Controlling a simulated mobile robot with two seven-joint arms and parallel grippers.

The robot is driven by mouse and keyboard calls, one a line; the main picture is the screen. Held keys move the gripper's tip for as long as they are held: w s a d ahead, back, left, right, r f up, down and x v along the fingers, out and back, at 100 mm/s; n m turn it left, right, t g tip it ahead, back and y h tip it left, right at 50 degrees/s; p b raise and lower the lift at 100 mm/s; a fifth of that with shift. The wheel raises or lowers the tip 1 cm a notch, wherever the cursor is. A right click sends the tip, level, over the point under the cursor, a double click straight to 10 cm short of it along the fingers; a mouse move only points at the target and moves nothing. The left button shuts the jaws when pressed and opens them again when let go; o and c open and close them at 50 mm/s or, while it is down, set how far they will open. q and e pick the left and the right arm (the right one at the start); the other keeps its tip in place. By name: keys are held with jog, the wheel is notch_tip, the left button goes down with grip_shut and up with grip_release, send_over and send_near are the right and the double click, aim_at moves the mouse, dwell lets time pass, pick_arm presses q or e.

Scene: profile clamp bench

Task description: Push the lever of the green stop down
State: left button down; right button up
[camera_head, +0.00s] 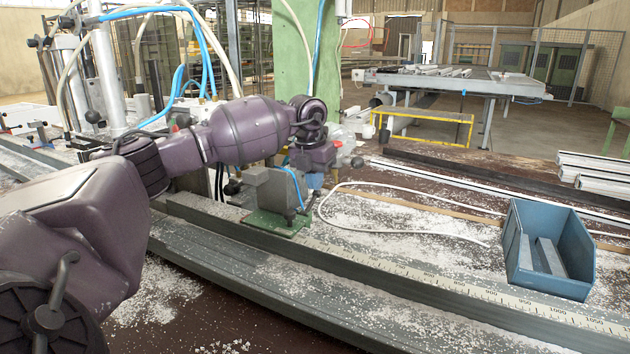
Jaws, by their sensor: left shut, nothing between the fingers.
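The green stop (277,222) has a green base and a grey block (272,190) on top. It sits on the long grey rail near the middle of the head view. A small dark part at its right side may be its lever; I cannot make out its position clearly. My left arm reaches in from the left above and behind the stop. My left gripper (314,178) is shut and empty, just behind and to the right of the grey block. Its fingertips are partly hidden, and I cannot tell whether they touch the stop. My right gripper is not in view.
A scale (430,277) runs along the rail. A blue bin (573,283) with grey pieces stands at the right. A white cable (395,233) lies on the chip-strewn bench. A green column (305,50) and hoses rise behind my arm.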

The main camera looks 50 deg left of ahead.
pick_arm(q)
jog(key=shift+r, duration=0.1)
notch_tip(320, 180, up, 10)
jog(key=s+p, duration=0.1)
jog(key=shift+s+r, duration=0.25)
jog(key=shift+r+p, duration=0.1)
jog(key=shift+p, duration=0.2)
